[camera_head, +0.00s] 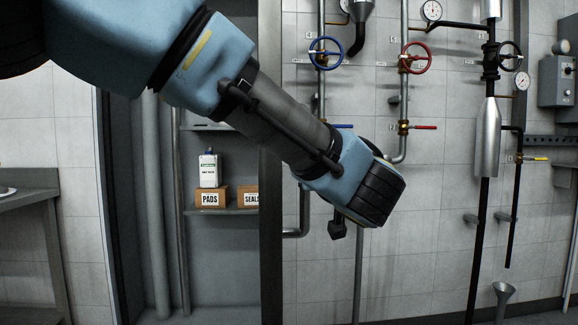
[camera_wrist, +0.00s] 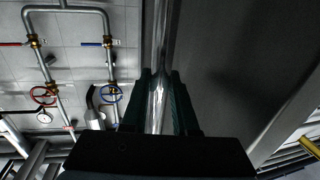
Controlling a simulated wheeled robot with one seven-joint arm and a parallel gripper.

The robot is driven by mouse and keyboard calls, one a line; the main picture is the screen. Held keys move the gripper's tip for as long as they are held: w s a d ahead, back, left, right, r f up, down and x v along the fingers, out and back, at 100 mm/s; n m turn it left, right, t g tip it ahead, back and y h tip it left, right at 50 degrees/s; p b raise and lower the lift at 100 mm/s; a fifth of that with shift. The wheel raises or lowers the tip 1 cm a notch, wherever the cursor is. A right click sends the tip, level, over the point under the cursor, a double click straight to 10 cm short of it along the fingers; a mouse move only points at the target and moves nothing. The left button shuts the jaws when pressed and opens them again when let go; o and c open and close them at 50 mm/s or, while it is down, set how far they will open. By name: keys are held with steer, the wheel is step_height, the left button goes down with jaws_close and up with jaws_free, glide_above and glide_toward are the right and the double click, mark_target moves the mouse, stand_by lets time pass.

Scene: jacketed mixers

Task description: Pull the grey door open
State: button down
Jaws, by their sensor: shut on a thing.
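The grey door is a broad, dark grey panel (camera_wrist: 235,60) filling the right of the wrist view. A shiny metal bar (camera_wrist: 159,95) runs along its left side, like a handle. My gripper (camera_wrist: 158,105) is shut on this bar, with one dark finger on each side. In the head view my gripper (camera_head: 338,228) points down and away, its fingers mostly hidden behind my blue wrist. The head view shows a shelved cabinet standing open left of a dark vertical strip (camera_head: 270,120); I cannot tell whether that strip is the door seen nearly edge-on.
Inside the cabinet, a PADS box (camera_head: 211,197), a SEALS box (camera_head: 248,198) and a white bottle (camera_head: 209,170) stand on a shelf. Wall pipes carry a blue wheel (camera_head: 325,53) and a red wheel (camera_head: 415,58). A bench (camera_head: 40,200) stands at left.

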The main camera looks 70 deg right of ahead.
steer(key=shift+d+r, duration=0.15)
steer(key=shift+r, duration=0.05)
steer(key=c, duration=0.9)
jaws_free()
steer(key=shift+c, duration=0.2)
steer(key=shift+o, duration=1.3)
steer(key=shift+f, duration=0.1)
steer(key=shift+s, duration=0.15)
steer(key=b+v, duration=0.1)
steer(key=v, duration=0.9)
steer(key=shift+s+a, duration=0.2)
steer(key=shift+a, duration=0.05)
